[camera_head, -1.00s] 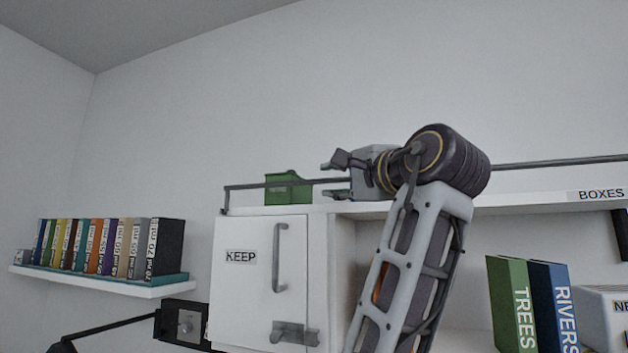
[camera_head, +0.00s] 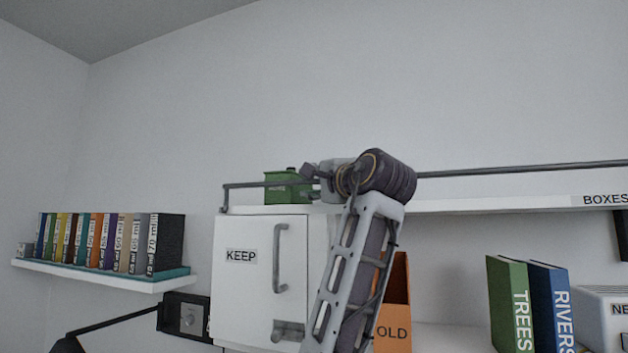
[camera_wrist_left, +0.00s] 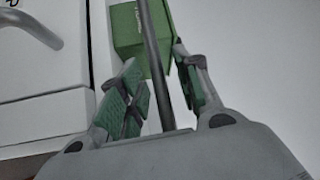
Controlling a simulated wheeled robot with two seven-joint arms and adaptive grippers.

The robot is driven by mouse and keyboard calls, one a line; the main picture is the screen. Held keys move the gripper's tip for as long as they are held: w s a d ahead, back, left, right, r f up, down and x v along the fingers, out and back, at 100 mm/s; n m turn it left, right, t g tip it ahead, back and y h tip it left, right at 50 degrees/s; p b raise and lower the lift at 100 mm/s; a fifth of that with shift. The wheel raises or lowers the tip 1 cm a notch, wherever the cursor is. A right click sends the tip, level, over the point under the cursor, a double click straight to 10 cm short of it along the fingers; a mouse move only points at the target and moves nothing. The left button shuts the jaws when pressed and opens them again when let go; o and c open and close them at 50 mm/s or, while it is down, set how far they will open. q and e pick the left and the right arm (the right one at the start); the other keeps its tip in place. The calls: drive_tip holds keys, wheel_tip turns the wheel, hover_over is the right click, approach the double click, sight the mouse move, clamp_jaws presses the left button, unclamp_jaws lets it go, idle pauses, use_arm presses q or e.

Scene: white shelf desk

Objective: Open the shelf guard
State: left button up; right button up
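The shelf guard (camera_head: 500,170) is a thin grey rail along the front of the upper shelf, with a bent end post at left. It also runs up the left wrist view (camera_wrist_left: 153,50). My left gripper (camera_head: 306,182) is at the rail, just right of the green box. In the left wrist view my gripper (camera_wrist_left: 162,92) has its green-padded fingers apart, one on each side of the rail, with gaps showing. My forearm hides part of the rail and shelf. My right gripper is not in view.
A green box (camera_head: 287,190) stands behind the rail. Below are the white KEEP cabinet door (camera_head: 245,300) with a handle, an orange OLD binder (camera_head: 395,320), and green (camera_head: 508,300) and blue (camera_head: 552,300) books. A wall shelf (camera_head: 100,278) holds several books at left.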

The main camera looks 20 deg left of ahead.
use_arm(q)
clamp_jaws()
